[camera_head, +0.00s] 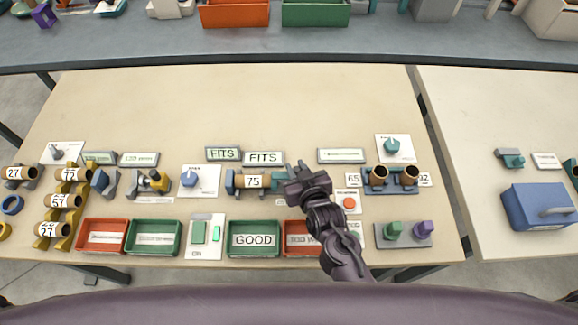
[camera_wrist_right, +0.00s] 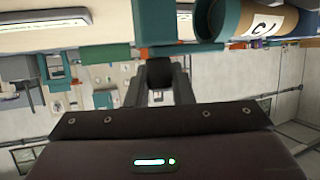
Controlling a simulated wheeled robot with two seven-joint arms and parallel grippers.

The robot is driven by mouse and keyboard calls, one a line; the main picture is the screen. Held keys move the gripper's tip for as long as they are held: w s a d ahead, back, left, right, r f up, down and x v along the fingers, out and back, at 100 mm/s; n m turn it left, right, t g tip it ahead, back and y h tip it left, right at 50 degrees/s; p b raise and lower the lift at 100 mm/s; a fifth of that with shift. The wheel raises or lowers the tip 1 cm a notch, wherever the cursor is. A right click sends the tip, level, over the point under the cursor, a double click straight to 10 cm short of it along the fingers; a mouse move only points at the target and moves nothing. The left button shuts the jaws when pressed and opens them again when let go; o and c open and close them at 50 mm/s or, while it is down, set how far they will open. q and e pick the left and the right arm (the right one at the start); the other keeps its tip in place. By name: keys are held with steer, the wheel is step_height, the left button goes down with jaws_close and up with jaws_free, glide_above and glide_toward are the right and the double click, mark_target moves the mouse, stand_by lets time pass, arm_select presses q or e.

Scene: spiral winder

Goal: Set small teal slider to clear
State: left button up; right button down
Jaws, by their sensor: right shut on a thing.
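A blue and teal holder carries a tan roll marked 75 (camera_head: 254,181) at the middle of the table. The small teal slider (camera_head: 278,180) is at the roll's right end, beside my right gripper (camera_head: 294,170). In the right wrist view, teal parts of this holder (camera_wrist_right: 158,22) lie just beyond the fingertips, with the roll at the upper right. My right gripper (camera_wrist_right: 160,68) is shut on a part there; the fingers hide most of what they hold. My left gripper is in neither view.
Red and green trays line the front edge, one green tray marked GOOD (camera_head: 254,239). A panel with green pieces (camera_head: 205,238) stands left of it. A twin-roll holder (camera_head: 394,180) is to the right. The table's rear half (camera_head: 230,105) is clear.

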steer(key=shift+d, duration=0.6)
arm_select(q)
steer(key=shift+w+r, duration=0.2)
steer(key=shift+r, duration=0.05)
arm_select(e)
steer(key=c, duration=1.5)
jaws_free()
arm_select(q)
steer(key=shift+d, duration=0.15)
arm_select(e)
steer(key=shift+o, duration=1.2)
steer(key=shift+d, duration=0.15)
steer(key=shift+s+r, duration=0.1)
steer(key=shift+s, duration=0.4)
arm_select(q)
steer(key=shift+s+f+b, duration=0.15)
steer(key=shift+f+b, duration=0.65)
arm_select(e)
steer(key=v, duration=0.7)
